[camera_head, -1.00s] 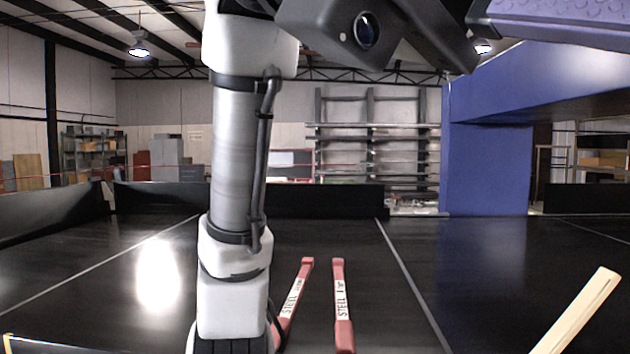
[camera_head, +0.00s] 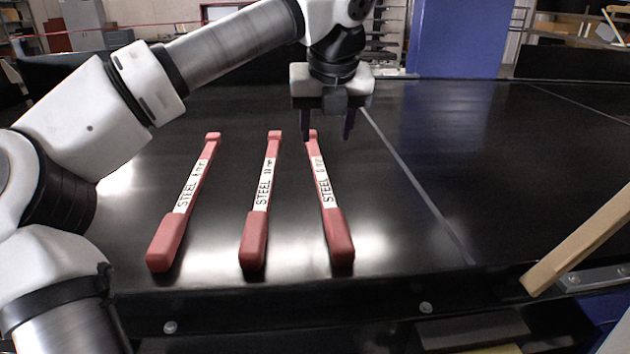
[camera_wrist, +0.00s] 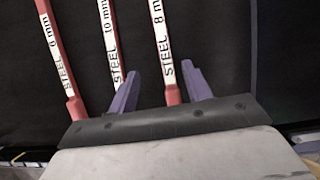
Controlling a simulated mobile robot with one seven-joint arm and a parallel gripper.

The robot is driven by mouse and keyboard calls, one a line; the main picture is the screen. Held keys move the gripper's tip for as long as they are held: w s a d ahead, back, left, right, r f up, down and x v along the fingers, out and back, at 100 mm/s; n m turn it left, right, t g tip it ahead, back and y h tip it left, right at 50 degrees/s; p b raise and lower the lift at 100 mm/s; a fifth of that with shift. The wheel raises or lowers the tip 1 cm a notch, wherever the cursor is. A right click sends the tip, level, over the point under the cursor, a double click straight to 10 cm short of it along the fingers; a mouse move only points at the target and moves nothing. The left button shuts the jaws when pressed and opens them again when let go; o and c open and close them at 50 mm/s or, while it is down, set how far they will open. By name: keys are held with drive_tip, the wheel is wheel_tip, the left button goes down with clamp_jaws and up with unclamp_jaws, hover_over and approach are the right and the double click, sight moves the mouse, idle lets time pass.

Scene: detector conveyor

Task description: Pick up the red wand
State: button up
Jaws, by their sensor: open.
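Three red wands with white "STEEL" labels lie side by side on the black conveyor belt. In the head view they are the left wand (camera_head: 184,203), the middle wand (camera_head: 261,203) and the right wand (camera_head: 330,203). My gripper (camera_head: 328,136) is open and empty, fingers pointing down near the far end of the right wand. In the wrist view, the left wand (camera_wrist: 60,55), the middle wand (camera_wrist: 112,45) and the right wand, marked 8 mm (camera_wrist: 163,45), all show. There my fingers (camera_wrist: 160,82) appear on either side of the right wand; their height above it is unclear.
The black belt (camera_head: 450,150) is bare to the right, beyond a thin pale line. A wooden bar (camera_head: 580,240) slants up at the right edge. A blue pillar (camera_head: 450,38) stands behind the belt. The belt's front edge lies close to the wand handles.

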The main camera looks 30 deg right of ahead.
hover_over(323, 182)
drive_tip(key=s+a, duration=0.1)
drive_tip(key=s, duration=0.1)
drive_tip(key=f, duration=0.7)
drive_tip(key=shift+s+a+f, duration=0.15)
drive_tip(key=shift+s, duration=0.05)
drive_tip(key=b+x, duration=0.1)
drive_tip(key=x, duration=0.4)
drive_tip(key=shift+s+f, duration=0.1)
drive_tip(key=shift+f, duration=0.05)
clamp_jaws()
